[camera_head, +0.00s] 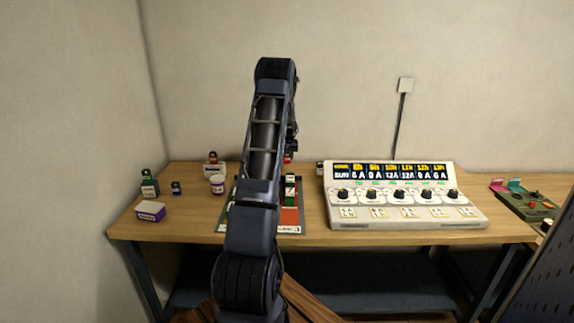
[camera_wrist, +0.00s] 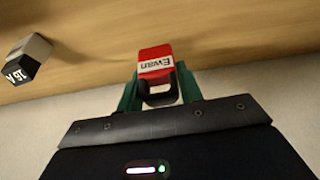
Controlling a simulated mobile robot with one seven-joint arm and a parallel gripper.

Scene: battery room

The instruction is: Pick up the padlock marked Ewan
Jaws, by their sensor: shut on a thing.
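The red padlock (camera_wrist: 155,53) has a white label reading "Ewan" and a dark shackle. In the wrist view it sits between the two green fingers of my gripper (camera_wrist: 160,85), which is shut on it around the shackle end. The lettering appears upside down in that view. In the head view my own arm hides the gripper and most of what lies behind it. I cannot tell from these views how far the padlock is from the table.
A grey and black block marked "16 A" (camera_wrist: 27,60) is near the padlock in the wrist view.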

